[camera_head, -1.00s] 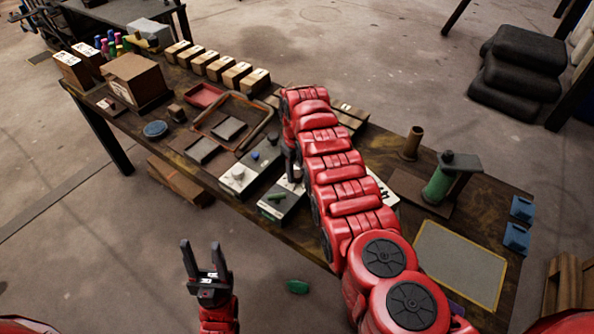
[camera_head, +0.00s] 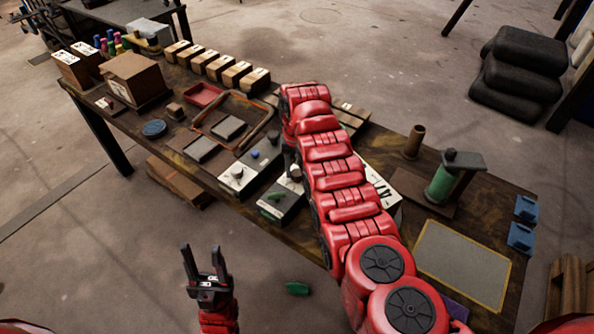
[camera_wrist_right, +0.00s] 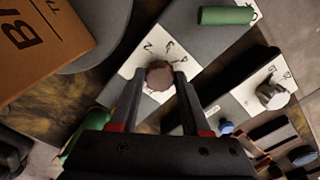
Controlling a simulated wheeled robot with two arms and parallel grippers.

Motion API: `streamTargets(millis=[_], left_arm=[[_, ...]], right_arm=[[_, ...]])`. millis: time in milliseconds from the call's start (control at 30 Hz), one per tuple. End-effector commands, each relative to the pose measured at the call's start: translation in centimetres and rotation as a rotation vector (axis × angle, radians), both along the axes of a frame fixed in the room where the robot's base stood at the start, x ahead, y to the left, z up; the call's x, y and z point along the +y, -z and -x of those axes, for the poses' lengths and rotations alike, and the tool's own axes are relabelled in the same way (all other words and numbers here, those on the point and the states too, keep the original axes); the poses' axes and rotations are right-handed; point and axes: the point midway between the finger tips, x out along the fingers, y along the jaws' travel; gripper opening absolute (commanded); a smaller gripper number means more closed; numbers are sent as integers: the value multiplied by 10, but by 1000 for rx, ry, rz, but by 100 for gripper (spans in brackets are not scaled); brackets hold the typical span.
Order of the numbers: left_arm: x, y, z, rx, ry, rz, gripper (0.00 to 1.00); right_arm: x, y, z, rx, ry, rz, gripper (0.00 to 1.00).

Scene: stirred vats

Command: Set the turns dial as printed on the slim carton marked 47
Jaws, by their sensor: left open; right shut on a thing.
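The turns dial has a brownish knob (camera_wrist_right: 159,78) on a white plate with digits, on a grey box (camera_head: 284,208). My right gripper (camera_wrist_right: 159,88) is shut on this knob, one finger on each side. In the head view my right arm hides most of that gripper. A white face marked 47 (camera_head: 383,192) shows partly behind my right arm. A brown carton (camera_wrist_right: 45,40) with large black print shows in the right wrist view; its print is cut off, so I cannot tell its number. My left gripper (camera_head: 205,262) is open and empty, in front of the table.
A green handle (camera_wrist_right: 228,15) is on the same grey box. A second grey box beside it has a pale knob (camera_wrist_right: 272,95) and a blue button (camera_wrist_right: 226,127). A green spool (camera_head: 440,185) and a yellow-edged mat (camera_head: 460,265) are on the right of the table (camera_head: 250,215).

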Motion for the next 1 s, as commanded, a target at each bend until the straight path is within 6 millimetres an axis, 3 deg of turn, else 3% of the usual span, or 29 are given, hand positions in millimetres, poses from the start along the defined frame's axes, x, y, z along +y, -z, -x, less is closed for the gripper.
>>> streamTargets(millis=[633,667,700,800,1000], left_arm=[[0,2,0,0,0,0,50],[0,2,0,0,0,0,50],[0,2,0,0,0,0,50],[0,2,0,0,0,0,50],[0,2,0,0,0,0,50]], right_arm=[[0,0,0,0,56,1,0],[0,0,0,0,56,1,50],[0,0,0,0,56,1,57],[0,0,0,0,56,0,75],[0,0,0,0,55,0,76]])
